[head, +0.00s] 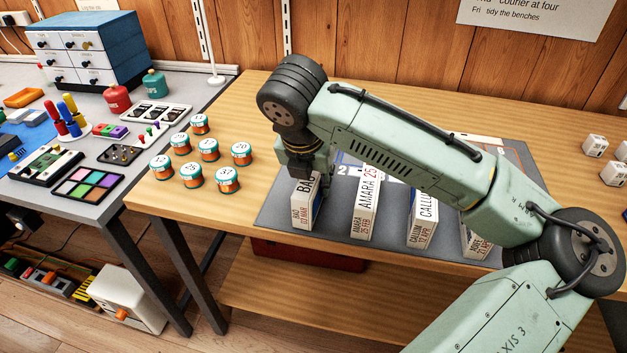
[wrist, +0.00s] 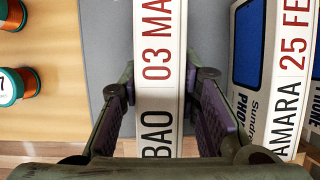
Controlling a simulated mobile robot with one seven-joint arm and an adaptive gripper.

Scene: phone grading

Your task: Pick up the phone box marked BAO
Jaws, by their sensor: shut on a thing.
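The white phone box marked BAO (head: 302,213) stands upright on the grey mat, leftmost in a row of boxes. In the wrist view the BAO box (wrist: 159,60) shows its "BAO 03 MAR" label between the fingers. My gripper (head: 304,170) comes down on it from above in the head view. In the wrist view my gripper (wrist: 166,112) has one finger on each side of the box, shut on it. The box's base looks to be at the mat; I cannot tell whether it is clear of it.
The AMARA box (head: 365,208) stands just right of BAO, then the CALLUM box (head: 423,218) and another box (head: 477,238), partly behind my arm. They share the grey mat (head: 272,212). Several small orange-and-teal jars (head: 208,149) stand to the left on the wooden table.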

